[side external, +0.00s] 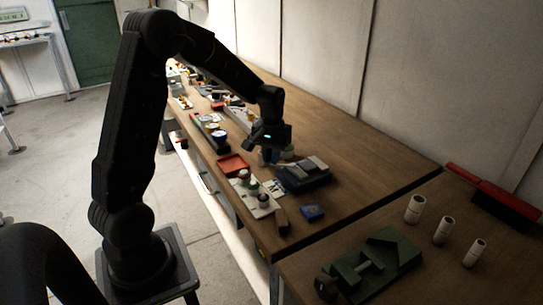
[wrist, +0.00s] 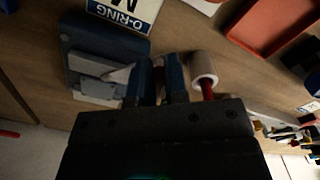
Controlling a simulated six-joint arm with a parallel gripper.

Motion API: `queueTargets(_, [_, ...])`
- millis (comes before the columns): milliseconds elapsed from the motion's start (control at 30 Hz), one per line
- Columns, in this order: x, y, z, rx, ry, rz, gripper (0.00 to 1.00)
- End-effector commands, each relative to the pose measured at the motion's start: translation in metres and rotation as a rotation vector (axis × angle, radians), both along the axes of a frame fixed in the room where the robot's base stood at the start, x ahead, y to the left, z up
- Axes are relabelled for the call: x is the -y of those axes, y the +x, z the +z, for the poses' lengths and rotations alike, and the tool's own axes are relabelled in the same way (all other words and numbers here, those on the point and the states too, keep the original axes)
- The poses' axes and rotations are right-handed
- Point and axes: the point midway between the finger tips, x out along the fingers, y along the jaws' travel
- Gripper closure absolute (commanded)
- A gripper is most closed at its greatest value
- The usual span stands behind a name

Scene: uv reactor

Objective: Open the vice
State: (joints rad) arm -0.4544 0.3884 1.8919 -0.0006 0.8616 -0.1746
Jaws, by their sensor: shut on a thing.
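A dark blue base with grey jaw-like blocks, apparently the vice (side external: 303,175), lies on the long bench. It also shows at the upper left of the wrist view (wrist: 98,72). My gripper (side external: 270,156) is low over the bench, just left of this base. In the wrist view, its two blue fingers (wrist: 160,76) are close together beside the grey blocks.
A beige cylinder with a red rod (wrist: 204,70) is close right of my fingers. A red tray (side external: 233,164), an O-ring label (wrist: 125,12) and a blue block (side external: 312,213) are nearby. A green fixture (side external: 377,266) sits on the nearer bench. The bench's wall side is clear.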

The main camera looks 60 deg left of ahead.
Motion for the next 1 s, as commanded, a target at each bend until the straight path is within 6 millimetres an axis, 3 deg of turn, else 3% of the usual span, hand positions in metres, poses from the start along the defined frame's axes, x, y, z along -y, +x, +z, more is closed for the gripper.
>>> queueTargets(267, [-0.008,0.008,0.0,0.001,0.002,-0.143,1.0])
queueTargets(1000, [-0.023,0.049,0.0,0.004,0.003,-0.804,1.0])
